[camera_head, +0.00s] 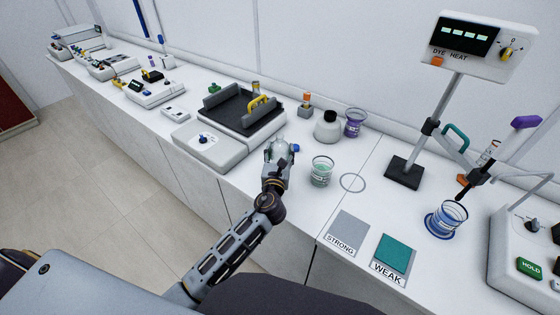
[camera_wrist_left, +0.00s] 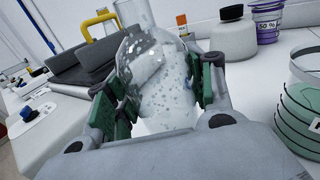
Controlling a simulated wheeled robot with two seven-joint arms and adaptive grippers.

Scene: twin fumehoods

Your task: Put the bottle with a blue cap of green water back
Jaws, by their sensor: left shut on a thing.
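My left gripper (camera_head: 277,156) is shut on a clear glass flask (camera_wrist_left: 158,75), which stands between its green finger pads in the left wrist view. The flask shows small bubbles or drops, and no green colour is plain in it. In the head view its top (camera_head: 278,142) shows just above the gripper. A small blue piece (camera_head: 295,148) shows right beside the gripper; I cannot tell whether it is a cap. A beaker of pale green liquid (camera_head: 321,172) stands to the right, and it also shows in the left wrist view (camera_wrist_left: 302,115). My right gripper is not in view.
A dark-topped shaker (camera_head: 240,108) with a yellow handle is behind the gripper. A white black-capped bottle (camera_head: 327,127) and a purple beaker (camera_head: 354,123) stand at the back. An empty ring mark (camera_head: 352,183) lies right of the green beaker. STRONG (camera_head: 347,229) and WEAK (camera_head: 396,254) pads are in front.

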